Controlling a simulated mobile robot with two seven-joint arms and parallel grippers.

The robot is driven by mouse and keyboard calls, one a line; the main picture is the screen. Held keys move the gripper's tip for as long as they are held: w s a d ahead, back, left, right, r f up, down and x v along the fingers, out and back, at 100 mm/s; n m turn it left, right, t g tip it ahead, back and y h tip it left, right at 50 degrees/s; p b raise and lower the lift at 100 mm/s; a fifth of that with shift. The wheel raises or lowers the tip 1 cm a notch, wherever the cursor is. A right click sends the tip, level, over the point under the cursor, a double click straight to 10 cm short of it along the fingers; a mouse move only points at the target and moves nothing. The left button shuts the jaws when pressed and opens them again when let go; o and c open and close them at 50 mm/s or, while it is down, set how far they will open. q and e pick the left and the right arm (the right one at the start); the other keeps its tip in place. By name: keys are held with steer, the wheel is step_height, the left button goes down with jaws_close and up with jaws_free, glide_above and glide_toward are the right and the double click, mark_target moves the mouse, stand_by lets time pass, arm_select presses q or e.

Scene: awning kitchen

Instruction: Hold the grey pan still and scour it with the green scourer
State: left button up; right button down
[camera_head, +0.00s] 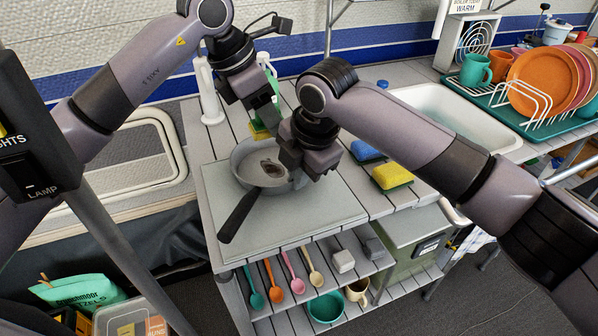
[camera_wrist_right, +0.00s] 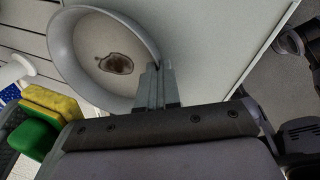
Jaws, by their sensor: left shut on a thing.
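The grey pan (camera_head: 243,172) stands on the counter with its black handle (camera_head: 238,216) toward the front left. A brown stain (camera_head: 272,167) marks its floor; the stain also shows in the right wrist view (camera_wrist_right: 118,63). My right gripper (camera_head: 296,174) is at the pan's right side. In the right wrist view its fingers (camera_wrist_right: 157,84) are close together on the pan's rim (camera_wrist_right: 85,88). My left gripper (camera_head: 265,112) is behind the pan, shut on the green scourer (camera_head: 259,130), a green and yellow block. The scourer appears beside the pan in the right wrist view (camera_wrist_right: 38,125); its fingers' grip is partly hidden.
A sink (camera_head: 455,115) and a dish rack (camera_head: 545,115) are farther right. The counter front (camera_head: 310,208) is clear.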

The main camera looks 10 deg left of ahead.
arm_select(q)
glide_above(271, 165)
steer(key=a, duration=0.1)
steer(key=shift+s+f, duration=0.2)
steer(key=shift+f, duration=1.55)
steer(key=shift+s+f, duration=0.2)
steer(key=shift+f, duration=1.55)
steer(key=shift+f, duration=1)
arm_select(e)
steer(key=shift+a, duration=0.1)
arm_select(q)
steer(key=shift+s+d+r, duration=0.1)
steer(key=shift+d+r, duration=0.05)
steer(key=shift+d, duration=1.6)
steer(key=shift+s+d, duration=0.15)
steer(key=shift+d, duration=0.05)
arm_select(e)
steer(key=shift+s+a+r, duration=0.1)
steer(key=shift+s+a, duration=0.05)
arm_select(q)
steer(key=shift+a+f, duration=0.2)
steer(key=shift+w+a, duration=0.2)
steer(key=shift+a, duration=1.6)
arm_select(e)
steer(key=shift+d, duration=0.2)
